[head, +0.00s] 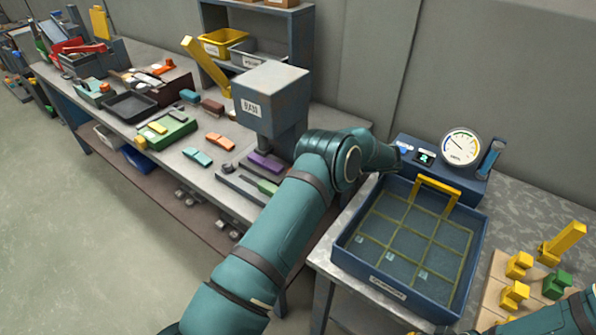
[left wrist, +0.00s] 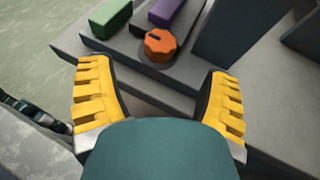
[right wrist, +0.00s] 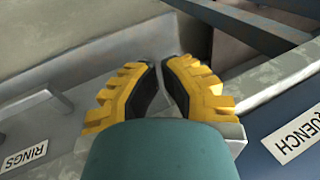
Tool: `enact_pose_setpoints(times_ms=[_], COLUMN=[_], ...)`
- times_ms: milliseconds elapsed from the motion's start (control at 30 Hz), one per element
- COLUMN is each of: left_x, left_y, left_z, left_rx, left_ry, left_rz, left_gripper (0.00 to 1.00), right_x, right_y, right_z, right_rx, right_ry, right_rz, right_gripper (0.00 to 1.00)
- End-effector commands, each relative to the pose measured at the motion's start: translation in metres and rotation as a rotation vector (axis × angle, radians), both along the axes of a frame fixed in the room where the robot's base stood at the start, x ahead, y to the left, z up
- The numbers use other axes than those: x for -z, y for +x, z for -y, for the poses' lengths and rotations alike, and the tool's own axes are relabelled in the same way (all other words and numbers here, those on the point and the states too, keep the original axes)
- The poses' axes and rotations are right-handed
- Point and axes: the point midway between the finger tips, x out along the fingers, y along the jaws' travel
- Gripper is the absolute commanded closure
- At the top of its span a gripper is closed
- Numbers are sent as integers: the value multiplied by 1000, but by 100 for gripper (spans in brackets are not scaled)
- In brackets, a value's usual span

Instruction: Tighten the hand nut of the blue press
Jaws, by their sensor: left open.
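An orange slotted knob, which looks like the hand nut (left wrist: 160,45), sits on a dark round base in the left wrist view, beside the ends of a purple bar and a green bar. My left gripper (left wrist: 158,85) is open and empty, with the knob beyond and between its fingertips. In the head view a blue-grey press (head: 270,95) with a yellow lever stands on the long bench; my left arm hides the knob and left gripper there. My right gripper (right wrist: 161,68) has its fingertips together, with nothing visible between them.
A blue tray (head: 338,256) with a yellow grid and handle stands on the right table, by a gauge box (head: 460,150). Yellow and green blocks (head: 515,293) stand on a board at right. Coloured bars and a dark tray (head: 130,107) lie on the long bench (head: 185,95).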

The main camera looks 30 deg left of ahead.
Motion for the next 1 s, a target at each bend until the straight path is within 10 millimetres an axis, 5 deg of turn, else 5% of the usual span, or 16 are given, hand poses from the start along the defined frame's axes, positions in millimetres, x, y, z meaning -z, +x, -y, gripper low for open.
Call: enact_pose_setpoints(times_ms=[400,867,900,1000], left_x=[28,33,32,33], left_y=[-20,-23,-23,-23], left_z=[-63,-74,-74,-74], left_rx=[-1,1,1,1], left_ry=[-1,-1,-1,-1], left_rz=[0,1,1,1], left_gripper=[22,22,25,60], right_x=[3,3,3,3], right_y=[-1,-1,-1,-1], right_z=[0,0,0,0], right_rx=[-2,-2,-2,-2], right_ry=[0,0,0,0], right_rz=[-2,-2,-2,-2], right_gripper=[100,100,100,100])
